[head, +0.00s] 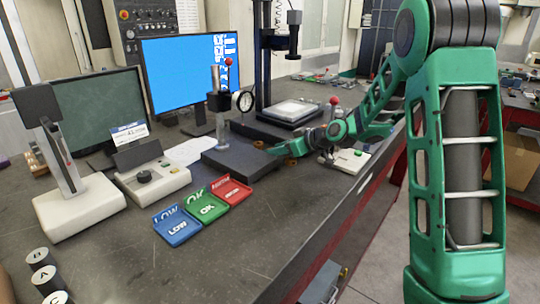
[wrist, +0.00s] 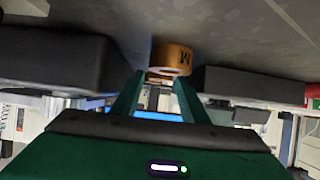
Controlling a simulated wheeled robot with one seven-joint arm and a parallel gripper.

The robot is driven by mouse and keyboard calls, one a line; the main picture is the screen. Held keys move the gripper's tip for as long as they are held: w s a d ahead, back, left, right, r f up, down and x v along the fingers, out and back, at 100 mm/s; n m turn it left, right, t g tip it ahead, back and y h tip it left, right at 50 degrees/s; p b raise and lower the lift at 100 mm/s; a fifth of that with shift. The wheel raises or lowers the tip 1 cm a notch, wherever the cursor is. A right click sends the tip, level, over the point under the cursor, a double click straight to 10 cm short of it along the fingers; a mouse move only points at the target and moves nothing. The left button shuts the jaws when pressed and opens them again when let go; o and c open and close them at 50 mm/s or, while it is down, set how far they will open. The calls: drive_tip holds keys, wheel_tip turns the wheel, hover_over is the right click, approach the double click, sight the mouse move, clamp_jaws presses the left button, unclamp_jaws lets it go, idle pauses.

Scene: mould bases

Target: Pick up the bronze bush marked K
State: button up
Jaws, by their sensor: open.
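A bronze bush (wrist: 172,58) stands in front of my gripper (wrist: 158,84) in the wrist view, which looks upside down. Its dark letter looks like an M; I cannot make out a K. My gripper is open, its two green fingers apart with nothing held between them. The bush is just past the fingertips, slightly right of the middle of the gap. In the head view my gripper (head: 280,147) is low over the bench beside a dark flat base. Small orange-brown spots show near it there, too small to read any letter.
Dark blocks stand left (wrist: 55,62) and right (wrist: 252,85) of the bush. A dial gauge stand (head: 218,105) rises from the dark base (head: 240,160). Blue, green and red trays (head: 207,207) lie nearby. Black cylinders lettered A, B and C (head: 43,277) stand front left.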

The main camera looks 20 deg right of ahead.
drive_tip(key=shift+w+a+f, duration=0.2)
drive_tip(key=shift+w, duration=0.05)
drive_tip(key=c, duration=0.9)
drive_tip(key=shift+r, duration=0.1)
drive_tip(key=shift+c, duration=0.2)
